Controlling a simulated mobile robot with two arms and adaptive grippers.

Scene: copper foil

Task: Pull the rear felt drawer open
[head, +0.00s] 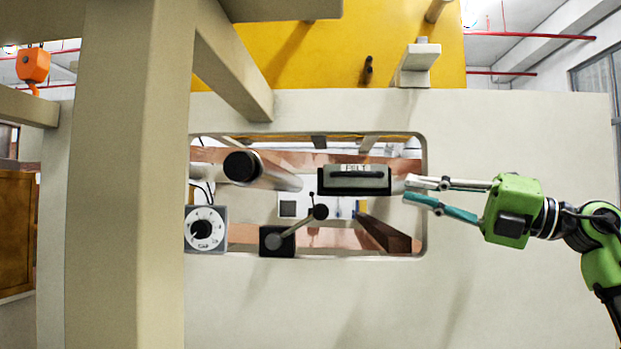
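The felt drawer (354,188) shows in the head view as a dark grey front with a "FELT" label and a dark bar handle across it. It sits inside a wide opening in the pale panel, near the opening's right side. I cannot tell how far it is pulled out. My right gripper (406,189) comes in from the right, just right of the drawer front. Its pale upper finger and teal lower finger are apart, with no drawer part seen between them. It appears not to touch the handle. My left gripper is not in view.
The pale panel (520,135) frames the opening. Inside it are a dark-ended roller (243,166), a dial box (206,229), a lever with a dark knob (320,212) and a brown bar (386,234). A thick beige post (130,190) blocks the left side.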

